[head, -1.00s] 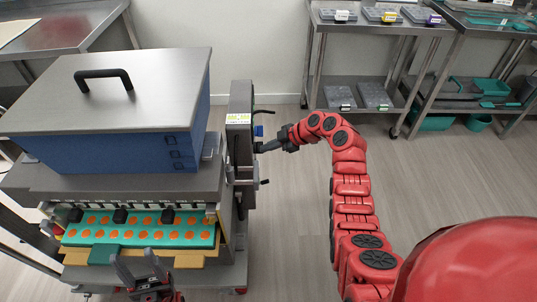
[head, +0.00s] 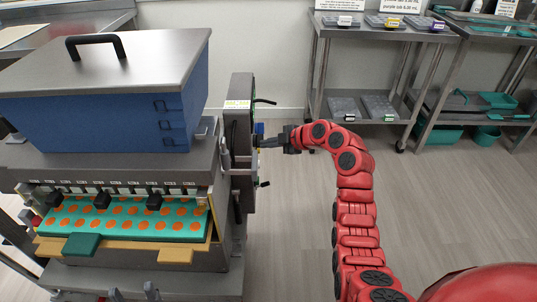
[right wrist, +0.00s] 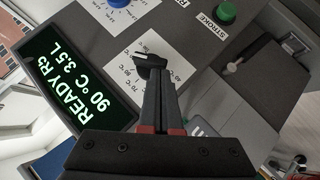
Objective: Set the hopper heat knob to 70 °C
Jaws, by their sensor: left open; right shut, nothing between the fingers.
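The hopper heat knob (right wrist: 146,58) is a small dark knob on a white dial label with °C marks (right wrist: 124,72) in the right wrist view. My right gripper (right wrist: 158,72) is shut, with its fingertips at the knob and covering part of it. I cannot tell whether they touch it, and the knob's pointer is not readable. In the head view my right gripper (head: 264,142) is at the control panel's right side. My left gripper (head: 132,292) is open at the bottom edge, only its fingertips showing.
A blue knob (right wrist: 118,3) and a green button (right wrist: 225,11) near a STROKE label sit on the same panel. The depositor's blue hopper (head: 110,105) stands left, above a teal mould tray (head: 75,223). Steel shelves (head: 385,60) stand behind; the floor at right is clear.

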